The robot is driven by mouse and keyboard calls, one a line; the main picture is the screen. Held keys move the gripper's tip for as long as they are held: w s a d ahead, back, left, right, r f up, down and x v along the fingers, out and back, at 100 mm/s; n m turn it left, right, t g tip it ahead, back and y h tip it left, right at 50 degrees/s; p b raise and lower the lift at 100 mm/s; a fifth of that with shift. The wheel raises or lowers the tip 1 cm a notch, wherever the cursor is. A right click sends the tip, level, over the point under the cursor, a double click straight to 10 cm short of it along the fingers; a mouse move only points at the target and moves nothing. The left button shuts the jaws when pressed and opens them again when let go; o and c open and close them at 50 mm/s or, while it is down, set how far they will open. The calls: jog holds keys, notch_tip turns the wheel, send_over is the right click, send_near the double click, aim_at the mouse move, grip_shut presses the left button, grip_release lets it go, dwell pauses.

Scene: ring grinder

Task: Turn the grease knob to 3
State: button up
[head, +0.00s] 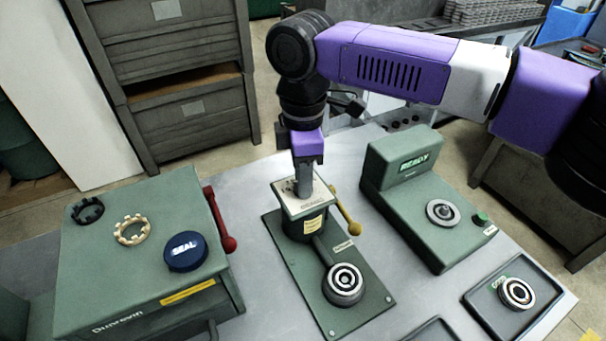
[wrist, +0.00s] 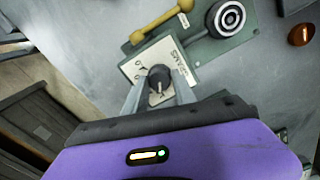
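The grease knob (wrist: 158,79) is a small dark round knob on a cream dial plate (wrist: 132,68) in the wrist view. A light mark shows on its lower side; the dial's numbers are too small to read. The plate (head: 289,205) tops a green post in the head view, where my fingers hide the knob. My gripper (wrist: 160,82) points down over the plate, with one finger on each side of the knob. The fingers look apart, with a slim gap beside the knob. My gripper also shows in the head view (head: 304,187).
A yellow-handled lever (head: 345,208) sticks out right beside the post. A ringed round fitting (head: 343,280) stands on the base in front. A green READY unit (head: 420,205) is to the right. A green cabinet (head: 110,270) with a red lever (head: 220,220) is to the left.

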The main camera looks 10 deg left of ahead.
grip_shut()
jog(key=shift+r+p, duration=0.1)
jog(key=shift+p, duration=0.3)
jog(key=shift+r+m+p, duration=0.1)
jog(key=shift+m+p, duration=0.95)
jog(key=shift+m, duration=0.05)
jog(key=m+p, duration=0.3)
jog(key=shift+p, duration=0.35)
jog(key=m+p, duration=0.5)
jog(key=shift+m, duration=0.4)
jog(key=shift+f+m+p, duration=0.2)
jog(key=shift+m+p, duration=1)
jog(key=shift+m, duration=1.1)
